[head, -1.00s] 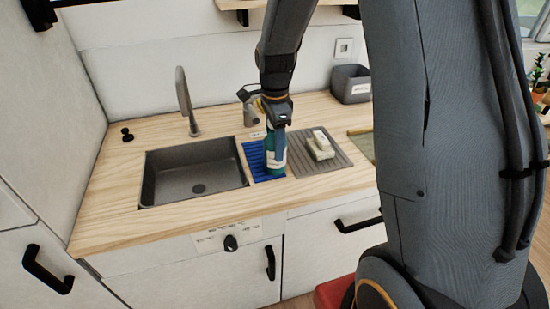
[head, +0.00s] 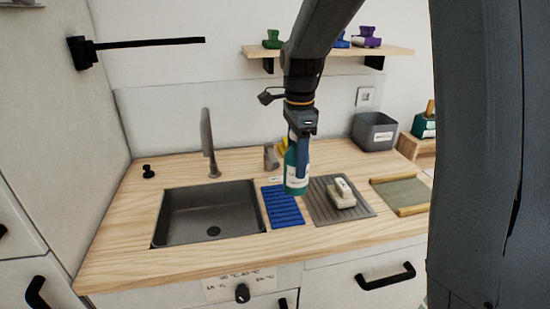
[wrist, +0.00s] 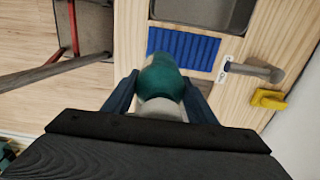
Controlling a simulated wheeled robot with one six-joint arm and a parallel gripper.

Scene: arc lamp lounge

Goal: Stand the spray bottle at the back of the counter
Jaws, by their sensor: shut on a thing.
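The teal spray bottle (head: 296,176) with a white label is held upright in my gripper (head: 301,142). In the head view it hangs in front of the blue ribbed mat (head: 283,206) and the grey drainer, and it looks raised above the counter (head: 120,238). In the wrist view the bottle (wrist: 163,85) sits between the two fingers of my gripper (wrist: 160,90), which are shut on it. The blue mat (wrist: 183,48) shows bare beyond it. The back of the counter is partly hidden behind my arm and the bottle.
The sink (head: 208,215) and its tap (head: 208,145) are at left. A grey ribbed drainer (head: 325,205) bears a pale block (head: 342,194). A grey bin (head: 374,131) stands at back right. A yellow object (wrist: 269,99) and a grey cylinder (head: 271,157) stand at the back. A shelf (head: 395,50) hangs above.

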